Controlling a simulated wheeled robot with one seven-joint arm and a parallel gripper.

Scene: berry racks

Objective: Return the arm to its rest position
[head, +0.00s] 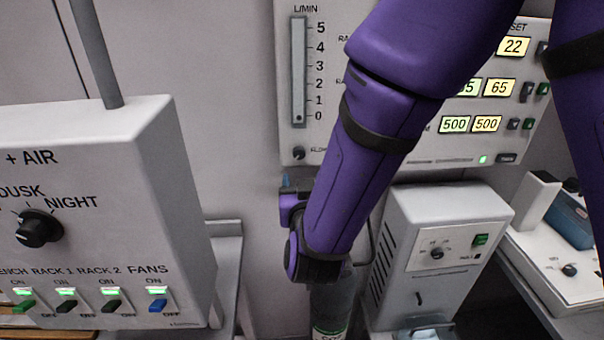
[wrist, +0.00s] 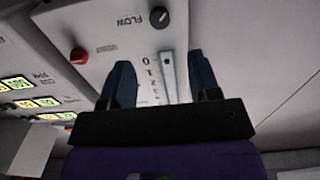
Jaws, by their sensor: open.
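My purple arm reaches down across the middle of the head view, and its end hangs in front of the wall. My gripper (wrist: 160,85) shows in the wrist view with its two dark blue fingers spread apart and nothing between them. In the head view the fingers are mostly hidden by the arm. Behind the fingers in the wrist view is the wall panel with the flow scale (wrist: 168,75) and a black flow knob (wrist: 159,17), seen upside down. The fingers look apart from the panel.
A grey control box (head: 100,200) with a dial and rack switches stands at left. The flow panel (head: 340,70) with lit displays is behind my arm. A white box (head: 440,255) and a dark cylinder (head: 332,300) stand below. Another device (head: 560,250) is at right.

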